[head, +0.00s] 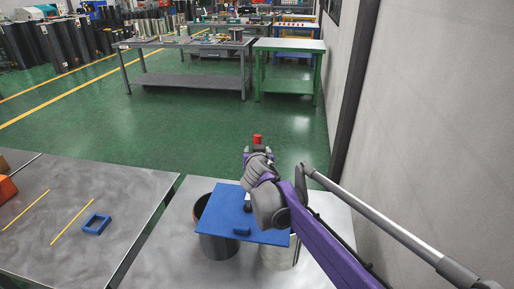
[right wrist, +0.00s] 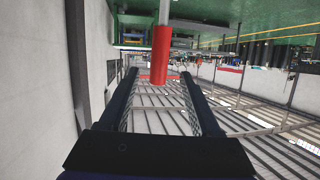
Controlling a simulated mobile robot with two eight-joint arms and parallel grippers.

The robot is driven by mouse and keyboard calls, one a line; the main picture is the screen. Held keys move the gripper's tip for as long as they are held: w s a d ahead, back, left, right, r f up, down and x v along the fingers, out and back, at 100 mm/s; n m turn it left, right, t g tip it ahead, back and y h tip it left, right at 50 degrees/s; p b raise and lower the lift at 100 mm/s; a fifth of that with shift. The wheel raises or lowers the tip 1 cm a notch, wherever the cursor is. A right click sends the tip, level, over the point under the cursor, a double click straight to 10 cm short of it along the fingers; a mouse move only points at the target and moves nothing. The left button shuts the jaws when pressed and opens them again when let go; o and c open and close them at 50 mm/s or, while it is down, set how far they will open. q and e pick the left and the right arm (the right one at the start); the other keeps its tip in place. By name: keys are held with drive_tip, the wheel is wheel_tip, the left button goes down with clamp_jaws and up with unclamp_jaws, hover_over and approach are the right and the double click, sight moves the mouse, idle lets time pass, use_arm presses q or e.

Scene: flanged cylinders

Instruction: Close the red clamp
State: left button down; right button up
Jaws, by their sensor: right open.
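The red clamp handle (head: 257,139) is a small red upright piece just beyond my right gripper (head: 257,152) in the head view. In the right wrist view the red handle (right wrist: 161,55) stands upright, centred ahead of the two dark fingers of my right gripper (right wrist: 159,75). The fingers are spread apart with nothing between them; whether their tips reach the handle's sides I cannot tell. The rest of the clamp is hidden behind my gripper and wrist in the head view. My left gripper is not in view.
A blue plate (head: 222,212) lies below my right wrist, over a dark cylinder (head: 217,247) and a pale metal cylinder (head: 280,257). A wall (head: 430,120) bounds the right side.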

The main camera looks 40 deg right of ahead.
drive_tip(key=v, duration=0.6)
idle(0.4)
drive_tip(key=s+a+f+n+g+y+p, duration=0.1)
drive_tip(key=s+a+f+n+g+y, duration=0.4)
drive_tip(key=s+a+f, duration=1.5)
drive_tip(key=s+a+n+y, duration=0.2)
drive_tip(key=a+n+y, duration=0.1)
drive_tip(key=shift+a+f+g+y, duration=0.4)
